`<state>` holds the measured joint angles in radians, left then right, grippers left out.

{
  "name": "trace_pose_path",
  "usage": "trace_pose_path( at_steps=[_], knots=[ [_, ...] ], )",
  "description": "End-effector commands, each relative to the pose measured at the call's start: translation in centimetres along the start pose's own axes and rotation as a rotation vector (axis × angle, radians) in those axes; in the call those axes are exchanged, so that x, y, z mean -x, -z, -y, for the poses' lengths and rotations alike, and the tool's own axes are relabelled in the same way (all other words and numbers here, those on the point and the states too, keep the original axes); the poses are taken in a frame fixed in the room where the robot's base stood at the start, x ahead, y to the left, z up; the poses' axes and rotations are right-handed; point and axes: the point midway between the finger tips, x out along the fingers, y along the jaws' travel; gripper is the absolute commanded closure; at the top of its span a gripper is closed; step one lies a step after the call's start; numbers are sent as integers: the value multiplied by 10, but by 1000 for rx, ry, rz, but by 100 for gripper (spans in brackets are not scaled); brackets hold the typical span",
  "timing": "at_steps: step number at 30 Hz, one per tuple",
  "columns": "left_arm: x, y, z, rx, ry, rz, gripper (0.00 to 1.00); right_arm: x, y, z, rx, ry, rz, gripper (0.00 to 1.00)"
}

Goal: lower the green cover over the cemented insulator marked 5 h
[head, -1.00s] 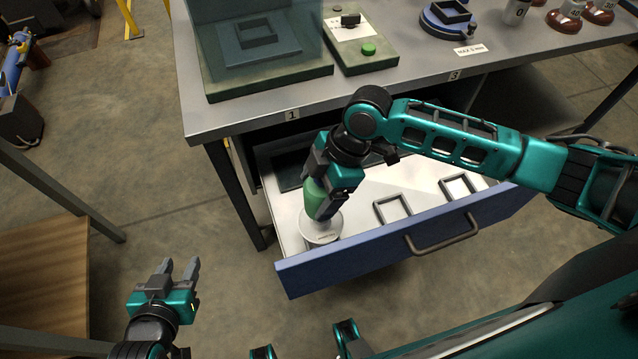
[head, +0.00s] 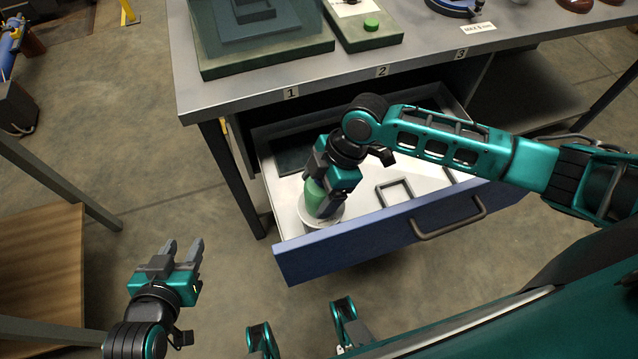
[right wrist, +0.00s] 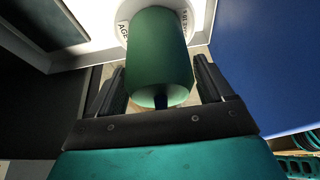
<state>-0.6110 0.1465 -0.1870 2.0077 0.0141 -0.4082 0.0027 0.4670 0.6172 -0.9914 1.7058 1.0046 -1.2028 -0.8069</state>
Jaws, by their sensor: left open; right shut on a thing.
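The green cover (head: 316,197) is between the fingers of my right gripper (head: 327,204), at the left end of the open drawer. In the right wrist view the green cover (right wrist: 157,55) fills the space between the fingers, with a small dark knob at its near end. Beyond it lies a white round disc (right wrist: 124,20) with partly hidden lettering. In the head view the cover stands over this disc (head: 336,218); I cannot tell whether they touch. No insulator marked 5 h is visible. My left gripper (head: 184,250) is open and empty, left of the drawer.
The blue drawer front (head: 355,246) with its handle (head: 448,222) borders the drawer. A rectangular frame (head: 395,193) lies right of the cover. The grey bench (head: 205,98) overhangs the drawer's back. A wooden surface (head: 40,265) stands at far left, with open floor between.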

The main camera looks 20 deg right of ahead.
Motion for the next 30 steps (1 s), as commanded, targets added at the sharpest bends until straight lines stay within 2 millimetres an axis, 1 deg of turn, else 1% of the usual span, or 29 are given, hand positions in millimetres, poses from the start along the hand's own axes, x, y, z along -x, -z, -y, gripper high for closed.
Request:
trace_pose_path(
  at_steps=[10, 11, 16, 17, 23, 25, 28, 30],
  knots=[
    [-1, 0, -1, -1, -2, -1, 57, -2, 0, 0, 0, 0, -1, 50],
    [-1, 0, -1, -1, -2, -1, 57, -1, 0, 0, 0, 0, -1, 18],
    [-1, 0, -1, -1, -2, -1, 57, -1, 0, 0, 0, 0, -1, 2],
    [-1, 0, -1, -1, -2, -1, 57, -1, 0, 0, 0, 0, -1, 0],
    [-1, 0, -1, -2, -2, -1, 57, -1, -1, 0, 0, 0, 0, 0],
    [0, 0, -1, -2, -2, -1, 57, 2, 0, 0, 0, -1, 0, 0],
    [1, 2, -1, -3, -2, -2, 57, 13, 0, -1, 1, -3, -1, 0],
    [3, 5, 0, -4, 0, -4, 57, 26, 0, -1, 2, -4, 0, 0]
  ],
)
